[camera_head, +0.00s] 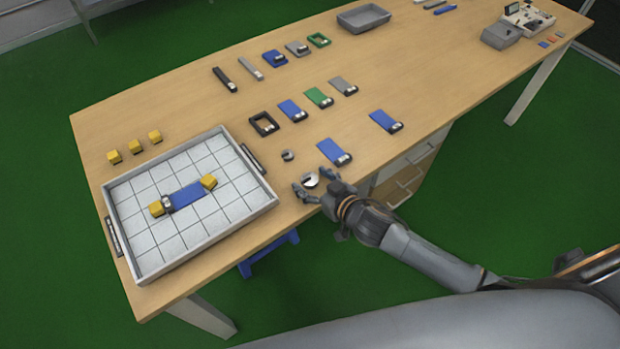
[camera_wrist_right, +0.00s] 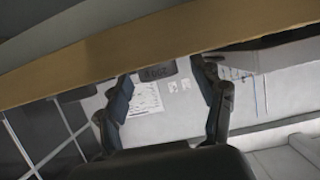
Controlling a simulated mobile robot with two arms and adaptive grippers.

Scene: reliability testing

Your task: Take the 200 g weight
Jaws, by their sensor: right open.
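The 200 g weight (camera_head: 310,180) is a small round silver piece near the table's front edge, right of the tray. In the right wrist view it is a dark block (camera_wrist_right: 157,71) with an inverted marking that appears to read 200 g. My right gripper (camera_head: 309,183) is open, low at the table edge, with one finger on each side of the weight. In the right wrist view the weight lies between the fingertips (camera_wrist_right: 163,75); whether they touch it cannot be told. A smaller silver weight (camera_head: 288,155) stands just behind it. My left gripper is not in view.
The grey-rimmed tray (camera_head: 267,199) holds a blue device between two yellow blocks. Blue devices (camera_head: 332,150) (camera_head: 384,120) lie right of the weight. Several devices and a black frame (camera_head: 264,123) lie behind. A grey bin (camera_head: 364,18) stands at the back.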

